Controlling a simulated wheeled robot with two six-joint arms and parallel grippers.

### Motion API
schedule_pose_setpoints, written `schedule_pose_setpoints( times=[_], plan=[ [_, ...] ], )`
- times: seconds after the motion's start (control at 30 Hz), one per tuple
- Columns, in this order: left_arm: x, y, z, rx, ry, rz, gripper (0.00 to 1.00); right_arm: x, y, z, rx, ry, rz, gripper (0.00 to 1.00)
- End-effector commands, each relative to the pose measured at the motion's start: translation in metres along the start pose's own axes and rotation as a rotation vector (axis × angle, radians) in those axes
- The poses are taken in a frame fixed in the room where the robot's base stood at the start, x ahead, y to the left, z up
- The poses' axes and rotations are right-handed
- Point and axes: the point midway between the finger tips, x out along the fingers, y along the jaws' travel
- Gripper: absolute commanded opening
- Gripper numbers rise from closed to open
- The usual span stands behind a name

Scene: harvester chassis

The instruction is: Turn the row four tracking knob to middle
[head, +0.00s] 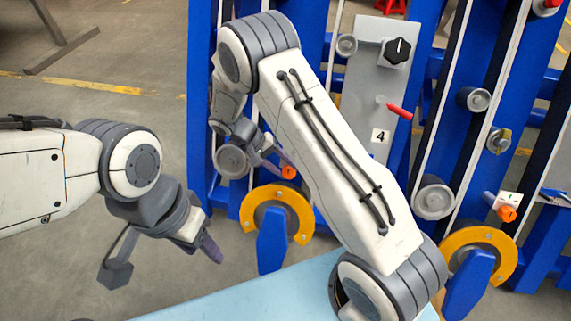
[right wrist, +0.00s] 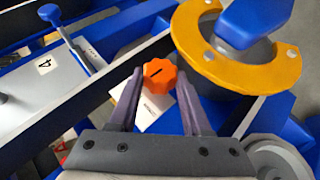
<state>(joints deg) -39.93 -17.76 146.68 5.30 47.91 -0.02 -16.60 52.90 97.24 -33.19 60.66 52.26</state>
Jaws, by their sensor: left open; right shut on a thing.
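An orange scalloped knob (right wrist: 157,74) with a dark pointer line sits on a small white label plate (right wrist: 150,110) in the right wrist view. In the head view this orange knob (head: 288,172) is left of the grey panel marked 4 (head: 368,85). My right gripper (right wrist: 158,84) has a finger on either side of the knob and is shut on it; in the head view the right gripper (head: 280,160) is partly hidden by its arm. The knob's label cannot be read. My left gripper (head: 212,250) is open and empty, hanging low on the left.
Yellow ring discs with blue levers (head: 277,198) (head: 490,240) stand along the blue frame. Another orange knob (head: 506,212) is at the right. The grey panel carries a black knob (head: 397,50) and a red-tipped lever (head: 399,111). A light blue surface (head: 240,296) lies in front.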

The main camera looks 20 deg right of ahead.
Motion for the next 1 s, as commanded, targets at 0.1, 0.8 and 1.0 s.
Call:
schedule_pose_setpoints(
  times=[0.1,0.8,1.0],
  plan=[
    [-0.001,0.0,0.0,0.0,0.0,0.0,0.5,0.0,0.0,0.0,-0.006,0.0,0.012,0.0],
    [-0.001,0.0,0.0,0.0,0.0,0.0,0.5,0.0,0.0,0.0,-0.007,0.0,0.013,0.78],
    [-0.007,0.001,0.0,0.0,0.0,0.0,0.5,-0.011,0.001,0.0,-0.007,0.002,0.013,0.78]
  ],
)
